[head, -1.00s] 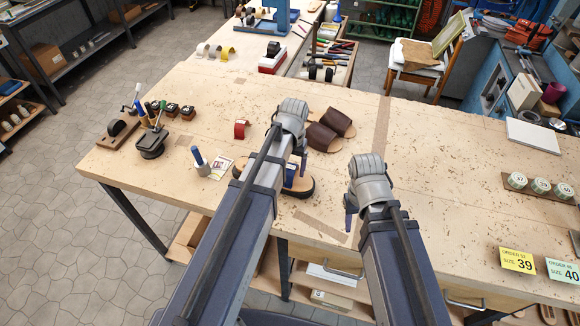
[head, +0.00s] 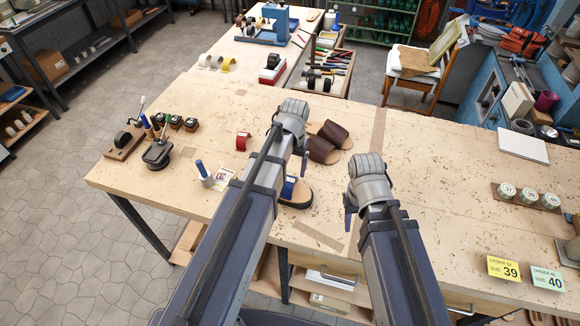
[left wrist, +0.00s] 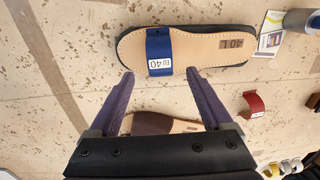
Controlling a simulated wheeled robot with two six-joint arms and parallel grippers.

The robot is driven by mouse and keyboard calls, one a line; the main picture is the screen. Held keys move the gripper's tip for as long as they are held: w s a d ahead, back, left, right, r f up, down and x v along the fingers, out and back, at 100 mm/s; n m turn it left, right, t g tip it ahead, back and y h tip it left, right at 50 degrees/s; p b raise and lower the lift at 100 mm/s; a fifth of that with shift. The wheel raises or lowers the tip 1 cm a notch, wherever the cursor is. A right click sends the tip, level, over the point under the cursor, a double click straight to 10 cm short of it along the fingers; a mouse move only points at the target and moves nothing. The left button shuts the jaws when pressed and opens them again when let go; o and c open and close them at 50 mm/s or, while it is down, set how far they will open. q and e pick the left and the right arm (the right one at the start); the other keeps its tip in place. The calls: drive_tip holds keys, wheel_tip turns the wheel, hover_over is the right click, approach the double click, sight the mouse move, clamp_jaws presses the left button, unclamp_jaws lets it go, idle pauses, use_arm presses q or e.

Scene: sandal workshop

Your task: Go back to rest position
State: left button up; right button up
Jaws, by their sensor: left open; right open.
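My left gripper (head: 304,163) is open above the bench, its fingers partly hidden by my arm in the head view. In the left wrist view its purple fingers (left wrist: 160,74) are spread with nothing between them. A tan-soled sandal with a blue strap marked 40 (head: 297,190) lies on the bench below it, partly hidden by my arm. The sandal shows whole in the left wrist view (left wrist: 212,48). A pair of brown-strapped sandals (head: 334,136) lies just behind. My right gripper (head: 349,217) is open above the bench to the right, mostly seen from behind.
Yellow (head: 503,268) and green (head: 547,278) order cards and round tins (head: 528,195) are on the right.

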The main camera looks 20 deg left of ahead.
use_arm(q)
drive_tip(key=shift+r, duration=0.65)
drive_tip(key=s+d+f+m+b, duration=0.1)
drive_tip(key=s+d+f+b, duration=0.2)
drive_tip(key=s, duration=0.1)
drive_tip(key=s+d+f+m+b, duration=0.1)
drive_tip(key=s+d+f+b, duration=0.2)
drive_tip(key=s+f+b, duration=0.1)
drive_tip(key=s+d+f+m+b, duration=0.1)
drive_tip(key=s+d+f+b, duration=0.2)
drive_tip(key=s+f+b, duration=0.1)
drive_tip(key=shift+s+d+f+y, duration=0.15)
drive_tip(key=shift+s+d, duration=0.05)
drive_tip(key=shift+s, duration=0.25)
drive_tip(key=shift+s+d+f+y, duration=0.1)
drive_tip(key=shift+s+d+y, duration=0.05)
drive_tip(key=shift+s, duration=0.25)
use_arm(e)
wheel_tip(320, 180, down, 10)
drive_tip(key=shift+f, duration=0.15)
use_arm(q)
drive_tip(key=shift+s+d+f, duration=0.1)
drive_tip(key=shift+s+d, duration=0.15)
drive_tip(key=shift+s, duration=0.1)
use_arm(e)
drive_tip(key=shift+f, duration=0.1)
use_arm(q)
drive_tip(key=shift+a, duration=0.1)
use_arm(e)
drive_tip(key=shift+a, duration=0.1)
